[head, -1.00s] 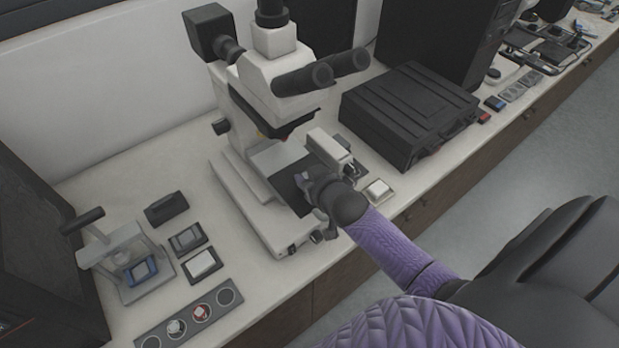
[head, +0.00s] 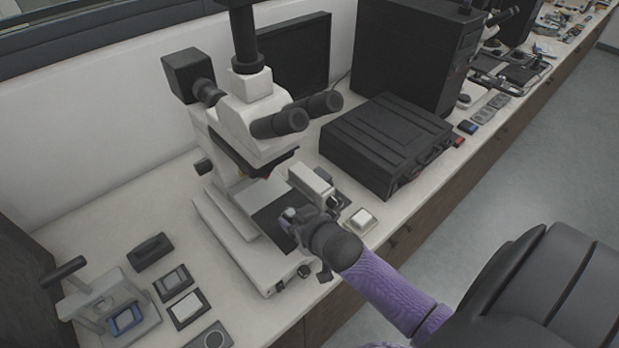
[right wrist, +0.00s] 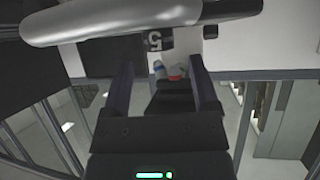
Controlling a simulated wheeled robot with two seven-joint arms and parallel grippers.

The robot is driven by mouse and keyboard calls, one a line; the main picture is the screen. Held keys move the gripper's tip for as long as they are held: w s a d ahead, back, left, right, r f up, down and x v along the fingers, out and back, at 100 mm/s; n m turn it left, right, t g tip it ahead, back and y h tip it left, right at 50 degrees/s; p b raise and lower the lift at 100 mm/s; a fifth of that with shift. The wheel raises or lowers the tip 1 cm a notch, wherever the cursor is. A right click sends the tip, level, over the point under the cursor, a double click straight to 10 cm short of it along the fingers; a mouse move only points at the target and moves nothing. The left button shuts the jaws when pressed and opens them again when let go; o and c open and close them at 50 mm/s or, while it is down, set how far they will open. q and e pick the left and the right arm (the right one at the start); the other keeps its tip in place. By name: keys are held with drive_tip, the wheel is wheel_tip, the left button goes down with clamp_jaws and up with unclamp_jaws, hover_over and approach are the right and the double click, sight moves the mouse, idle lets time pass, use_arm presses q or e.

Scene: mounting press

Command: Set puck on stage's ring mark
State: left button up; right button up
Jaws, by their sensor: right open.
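The microscope (head: 235,110) stands in the middle of the head view, with its black stage (head: 270,217) low on its front. My right gripper (head: 292,222) is at the right front edge of the stage, its fingers open. A small pale bluish piece shows by its fingertips; I cannot tell if it is the puck. The ring mark cannot be made out. My left gripper is not in view.
A black case (head: 385,145) stands right of the microscope, with a small pale square dish (head: 361,220) before it. A small hand press (head: 108,305) and flat square trays (head: 187,309) are at the left. A holder with round wells (head: 213,338) is cut off at the bottom.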

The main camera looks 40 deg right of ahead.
drive_tip(key=d+p+v, duration=0.1)
drive_tip(key=p+v, duration=0.1)
drive_tip(key=v, duration=0.7)
drive_tip(key=s+a+f+g, duration=0.1)
drive_tip(key=s+f+g, duration=0.15)
drive_tip(key=f, duration=0.55)
drive_tip(key=s+a+f+g, duration=0.2)
drive_tip(key=s+f, duration=0.2)
drive_tip(key=f, duration=0.4)
drive_tip(key=s+a+f+n+g, duration=0.1)
drive_tip(key=s+a+f+g, duration=0.1)
drive_tip(key=s+f, duration=0.4)
drive_tip(key=s+a+f+n+g+y, duration=0.1)
drive_tip(key=s+f+g, duration=0.3)
drive_tip(key=s, duration=0.9)
wheel_tip(320, 180, down, 3)
drive_tip(key=shift+s+a+r+n+g, duration=0.2)
drive_tip(key=shift+s+a+n+g, duration=0.15)
drive_tip(key=shift+a+n, duration=0.45)
drive_tip(key=shift+b, duration=0.3)
